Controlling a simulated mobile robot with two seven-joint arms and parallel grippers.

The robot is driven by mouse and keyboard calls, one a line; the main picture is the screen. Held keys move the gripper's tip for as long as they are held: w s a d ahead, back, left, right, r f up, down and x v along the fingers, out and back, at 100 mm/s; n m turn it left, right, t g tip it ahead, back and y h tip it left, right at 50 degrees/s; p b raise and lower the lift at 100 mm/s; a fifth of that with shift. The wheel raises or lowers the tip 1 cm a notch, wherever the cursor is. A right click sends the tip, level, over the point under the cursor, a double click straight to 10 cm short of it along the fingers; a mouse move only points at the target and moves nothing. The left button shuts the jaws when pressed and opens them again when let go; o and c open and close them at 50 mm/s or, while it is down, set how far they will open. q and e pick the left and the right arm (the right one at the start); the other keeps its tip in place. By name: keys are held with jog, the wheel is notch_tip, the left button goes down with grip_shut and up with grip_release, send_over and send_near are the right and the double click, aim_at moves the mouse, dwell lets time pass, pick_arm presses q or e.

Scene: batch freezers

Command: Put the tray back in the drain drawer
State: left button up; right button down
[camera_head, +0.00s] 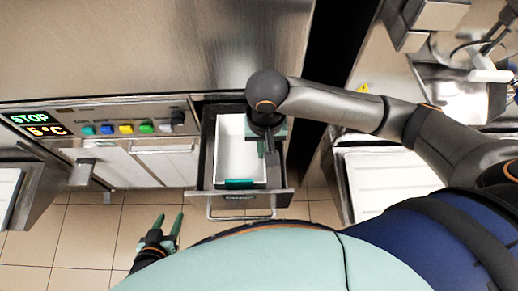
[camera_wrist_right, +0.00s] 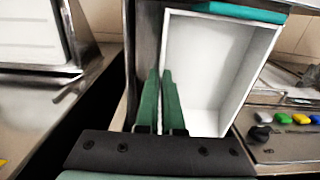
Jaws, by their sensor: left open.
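The white tray (camera_head: 230,150) with a green front strip lies within the outline of the pulled-out metal drain drawer (camera_head: 278,186), nearer its left side. I cannot tell whether it rests on the drawer's bottom. My right gripper (camera_head: 271,157) points down at the tray's right side. In the right wrist view its green fingers (camera_wrist_right: 161,72) are close together on either side of the tray's rim, shut on it. The tray's empty inside (camera_wrist_right: 207,60) shows there too. My left gripper (camera_head: 171,222) is open and empty, over the floor left of the drawer.
A control panel (camera_head: 115,123) with coloured buttons and a lit display is left of the drawer. A dark gap (camera_head: 335,60) separates this machine from the one on the right. Tiled floor (camera_head: 85,230) is free in front.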

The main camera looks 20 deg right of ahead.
notch_tip(320, 180, down, 7)
jog(key=shift+r+b, duration=0.15)
jog(key=shift+b, duration=0.35)
jog(key=shift+w, duration=0.15)
jog(key=w, duration=0.2)
jog(key=w+d, duration=0.1)
jog(key=shift+w, duration=0.4)
jog(key=shift+f, duration=0.65)
jog(key=shift+f, duration=0.2)
jog(key=c, duration=1.1)
grip_release()
jog(key=shift+o, duration=0.2)
